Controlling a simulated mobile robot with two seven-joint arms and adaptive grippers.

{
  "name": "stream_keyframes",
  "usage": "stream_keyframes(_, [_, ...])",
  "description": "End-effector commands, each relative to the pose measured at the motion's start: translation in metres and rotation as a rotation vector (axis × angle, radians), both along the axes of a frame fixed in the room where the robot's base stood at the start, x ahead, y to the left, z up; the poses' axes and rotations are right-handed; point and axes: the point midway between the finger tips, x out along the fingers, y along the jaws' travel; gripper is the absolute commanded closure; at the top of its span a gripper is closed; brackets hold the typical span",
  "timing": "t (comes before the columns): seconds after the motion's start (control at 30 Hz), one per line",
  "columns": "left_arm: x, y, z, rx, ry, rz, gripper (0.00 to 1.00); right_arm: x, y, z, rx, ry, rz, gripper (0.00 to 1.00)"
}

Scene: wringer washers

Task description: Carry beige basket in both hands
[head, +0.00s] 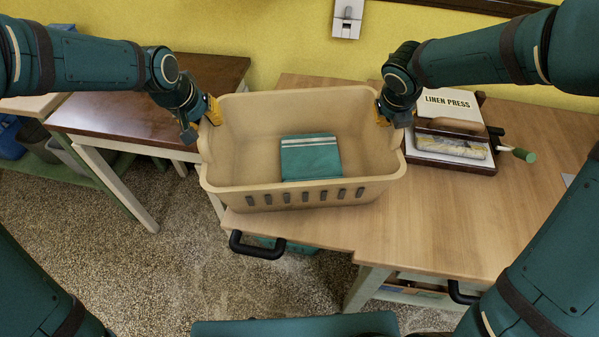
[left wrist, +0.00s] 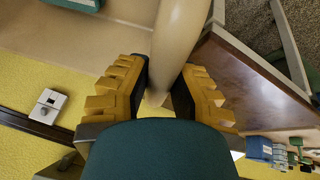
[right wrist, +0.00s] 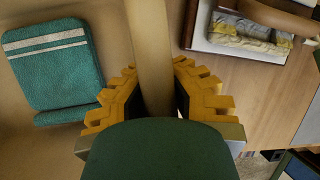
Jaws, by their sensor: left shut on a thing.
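The beige basket (head: 300,197) is upright over the left front part of the light wooden table, reaching past its left edge. I cannot tell whether its bottom touches the tabletop. A folded teal cloth with white stripes (head: 311,160) lies inside, and shows in the right wrist view (right wrist: 58,70). My left gripper (head: 212,112) is shut on the basket's left rim, which runs between its fingers in the left wrist view (left wrist: 160,95). My right gripper (head: 382,110) has the right rim between its fingers, with the pads close against it in the right wrist view (right wrist: 157,100).
A linen press box with a roller (head: 450,135) stands on the wooden table (head: 470,220) close right of the basket. A dark brown table (head: 120,112) is at the left. Black handles (head: 257,247) stick out at the front. Speckled floor at the lower left is clear.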

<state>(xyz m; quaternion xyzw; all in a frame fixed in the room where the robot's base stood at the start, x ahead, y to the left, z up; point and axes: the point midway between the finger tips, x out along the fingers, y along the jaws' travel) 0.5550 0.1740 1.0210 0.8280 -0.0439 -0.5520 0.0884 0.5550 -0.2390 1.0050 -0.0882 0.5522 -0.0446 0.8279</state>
Motion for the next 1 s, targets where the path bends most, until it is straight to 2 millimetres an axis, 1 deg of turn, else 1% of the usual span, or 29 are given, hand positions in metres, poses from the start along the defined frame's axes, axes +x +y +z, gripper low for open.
stream_keyframes(0.03, [0.000, -0.006, -0.002, -0.005, -0.001, -0.010, 0.71, 0.000, 0.006, -0.002, 0.006, -0.003, 0.012, 0.96])
stream_keyframes(0.07, [0.000, -0.006, -0.001, -0.005, -0.002, -0.009, 0.61, 0.000, 0.006, -0.001, 0.006, -0.003, 0.012, 0.86])
stream_keyframes(0.1, [0.000, -0.005, 0.000, -0.004, -0.002, -0.008, 0.53, 0.001, 0.006, 0.000, 0.006, -0.003, 0.011, 0.72])
stream_keyframes(0.13, [0.000, -0.005, 0.000, -0.003, -0.002, -0.008, 0.53, 0.001, 0.005, 0.000, 0.005, -0.003, 0.010, 0.66])
stream_keyframes(0.43, [0.000, -0.002, 0.000, -0.001, -0.001, -0.003, 0.53, 0.000, 0.002, 0.000, 0.002, -0.001, 0.003, 0.66])
stream_keyframes(0.57, [-0.003, 0.000, 0.008, -0.001, -0.002, -0.002, 0.53, 0.000, 0.001, -0.001, 0.001, -0.001, 0.002, 0.66])
stream_keyframes(0.67, [-0.009, 0.003, 0.022, -0.002, -0.004, -0.001, 0.53, 0.000, 0.001, -0.001, 0.001, -0.001, 0.001, 0.66])
stream_keyframes(0.9, [-0.028, 0.011, 0.067, -0.003, -0.007, -0.002, 0.53, 0.000, 0.000, -0.001, 0.001, -0.001, 0.001, 0.66])
stream_keyframes(1.0, [-0.035, 0.014, 0.083, -0.002, -0.005, -0.003, 0.53, 0.000, 0.000, -0.001, 0.001, 0.000, 0.001, 0.66])
